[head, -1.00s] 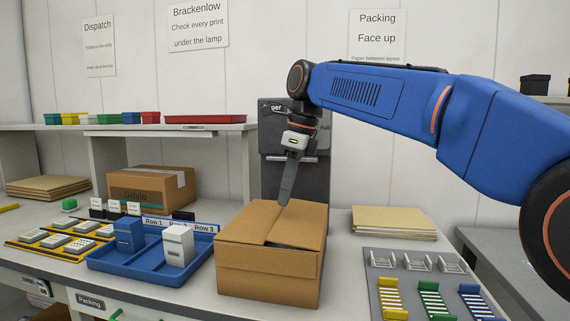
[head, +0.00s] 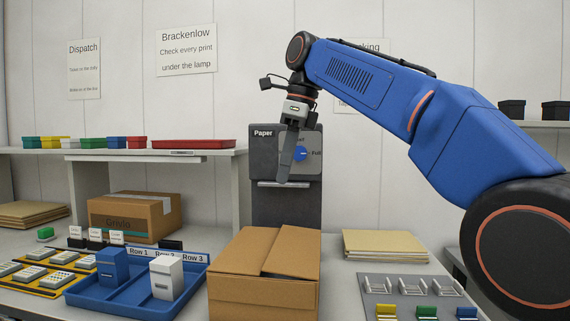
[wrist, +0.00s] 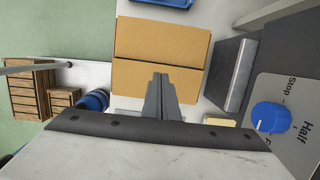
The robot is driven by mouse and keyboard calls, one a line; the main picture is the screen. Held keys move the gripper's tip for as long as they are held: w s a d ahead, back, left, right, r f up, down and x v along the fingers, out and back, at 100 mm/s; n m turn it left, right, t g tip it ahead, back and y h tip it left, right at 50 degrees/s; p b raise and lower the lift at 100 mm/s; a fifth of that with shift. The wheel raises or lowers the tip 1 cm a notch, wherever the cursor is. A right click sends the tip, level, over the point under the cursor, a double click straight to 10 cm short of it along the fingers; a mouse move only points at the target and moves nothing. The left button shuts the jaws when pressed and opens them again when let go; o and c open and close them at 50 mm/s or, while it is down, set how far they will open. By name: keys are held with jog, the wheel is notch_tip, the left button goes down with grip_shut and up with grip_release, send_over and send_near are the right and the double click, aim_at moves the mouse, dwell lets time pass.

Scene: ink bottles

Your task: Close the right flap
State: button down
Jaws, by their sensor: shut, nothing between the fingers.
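The open-topped cardboard box (head: 262,296) stands on the bench in the head view, its top covered by two flaps. The left flap (head: 243,250) lies about flat. The right flap (head: 293,250) lies almost flat beside it, with a narrow dark gap along its front edge. In the wrist view the flaps (wrist: 160,40) meet at a thin seam. My gripper (head: 284,178) is shut and empty, pointing down above the back of the box and apart from it. It also shows in the wrist view (wrist: 160,78).
A blue tray (head: 135,302) with a blue and a white ink box stands left of the box. A grey paper dispenser (head: 262,205) with a blue knob stands behind. Brown sheets (head: 395,246) and a grey rack (head: 372,285) are at the right. A taped carton (head: 130,220) sits back left.

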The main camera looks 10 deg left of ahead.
jog(key=r, duration=0.1)
jog(key=h, duration=0.1)
send_near(277, 243)
jog(key=f, duration=0.4)
jog(key=a+f, duration=0.1)
jog(key=f, duration=0.1)
jog(key=shift+f, duration=0.2)
dwell(0.4)
